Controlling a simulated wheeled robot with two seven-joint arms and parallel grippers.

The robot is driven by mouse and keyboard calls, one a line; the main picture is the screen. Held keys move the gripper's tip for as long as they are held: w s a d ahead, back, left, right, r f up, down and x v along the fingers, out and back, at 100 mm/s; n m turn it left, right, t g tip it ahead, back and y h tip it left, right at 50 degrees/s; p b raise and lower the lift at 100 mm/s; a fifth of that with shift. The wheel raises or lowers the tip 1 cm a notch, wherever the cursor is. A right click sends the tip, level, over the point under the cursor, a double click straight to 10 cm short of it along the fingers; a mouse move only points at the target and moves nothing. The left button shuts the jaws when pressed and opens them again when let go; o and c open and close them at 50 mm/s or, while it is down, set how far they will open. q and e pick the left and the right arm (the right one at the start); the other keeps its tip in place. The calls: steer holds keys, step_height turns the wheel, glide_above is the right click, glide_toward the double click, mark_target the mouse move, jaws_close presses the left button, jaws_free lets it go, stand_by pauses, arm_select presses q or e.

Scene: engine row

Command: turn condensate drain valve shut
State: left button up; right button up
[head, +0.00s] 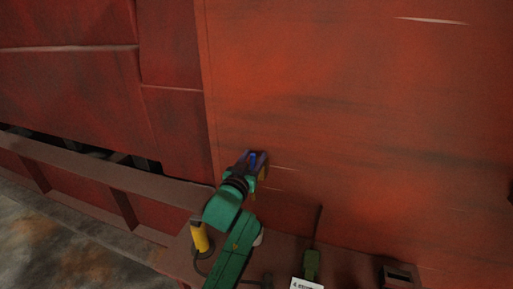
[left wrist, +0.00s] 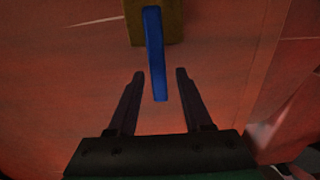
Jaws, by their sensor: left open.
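The drain valve shows a blue lever handle (left wrist: 155,60) on a brass-coloured body (left wrist: 174,22) in the left wrist view, against the red panel. The handle's free end reaches between the two dark fingers of my left gripper (left wrist: 158,78). The fingers are open, with a gap on each side of the handle. In the head view the blue handle (head: 253,159) is small and partly hidden by my left gripper (head: 256,164). My right gripper is not in either view.
A large red metal panel (head: 350,90) fills the background. A brown ledge (head: 350,262) runs below it, with a yellow cylinder (head: 200,237), a green fitting (head: 311,264) and a white label (head: 307,284). A brown rail (head: 100,178) runs along the left.

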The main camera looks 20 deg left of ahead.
arm_select(q)
steer(key=shift+w+d+r, duration=0.15)
steer(key=shift+w, duration=1.2)
jaws_close()
steer(key=shift+f, duration=0.2)
